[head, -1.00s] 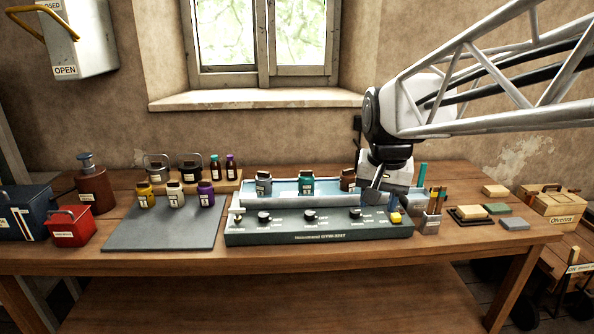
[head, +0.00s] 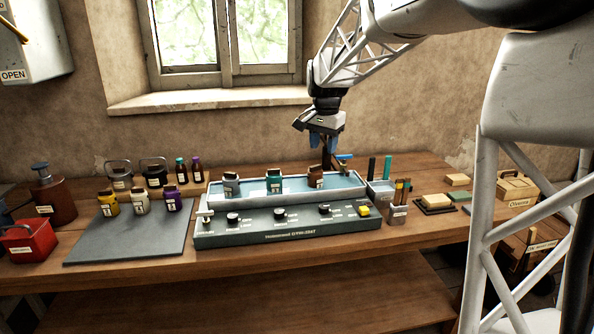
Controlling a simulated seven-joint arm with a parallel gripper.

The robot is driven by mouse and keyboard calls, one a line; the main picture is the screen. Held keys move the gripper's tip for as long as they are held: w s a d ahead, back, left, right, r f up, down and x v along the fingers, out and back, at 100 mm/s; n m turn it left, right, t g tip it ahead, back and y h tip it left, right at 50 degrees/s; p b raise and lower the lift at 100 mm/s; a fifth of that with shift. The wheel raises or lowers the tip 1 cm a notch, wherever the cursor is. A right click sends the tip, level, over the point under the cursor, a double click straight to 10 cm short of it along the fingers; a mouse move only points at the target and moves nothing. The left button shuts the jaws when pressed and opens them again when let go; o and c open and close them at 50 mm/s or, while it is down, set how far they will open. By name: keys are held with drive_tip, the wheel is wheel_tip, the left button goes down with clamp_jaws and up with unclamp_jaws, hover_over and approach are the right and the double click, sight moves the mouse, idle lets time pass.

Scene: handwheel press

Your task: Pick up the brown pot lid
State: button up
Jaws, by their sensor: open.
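The brown pot (head: 316,180) stands upright in the pale tray of the long instrument, at the right of a row with a grey pot (head: 231,186) and a teal pot (head: 274,184). A brown lid (head: 315,168) appears to sit on it, small in the view. My gripper (head: 324,145) is open and points down, above and slightly right of the brown pot. I see no contact between its fingers and the lid. How far behind or in front of the pot it is, I cannot tell.
A dark control panel (head: 290,234) with knobs fronts the tray. Yellow, white and purple pots stand on a grey mat (head: 130,245) at left. Right of the tray, a holder (head: 397,213) carries upright sticks. A blue-topped item (head: 344,157) is close to my gripper.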

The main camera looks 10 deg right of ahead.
drive_tip(key=w+d+f+m, duration=0.2)
drive_tip(key=w+f, duration=0.2)
drive_tip(key=w, duration=0.9)
drive_tip(key=m+g, duration=0.1)
drive_tip(key=m, duration=0.2)
hover_over(315, 166)
wheel_tip(315, 166, down, 7)
drive_tip(key=shift+r, duration=0.1)
drive_tip(key=shift+f, duration=1.3)
drive_tip(key=shift+f, duration=0.1)
drive_tip(key=shift+f, duration=2.5)
drive_tip(key=shift+c, duration=0.4)
clamp_jaws()
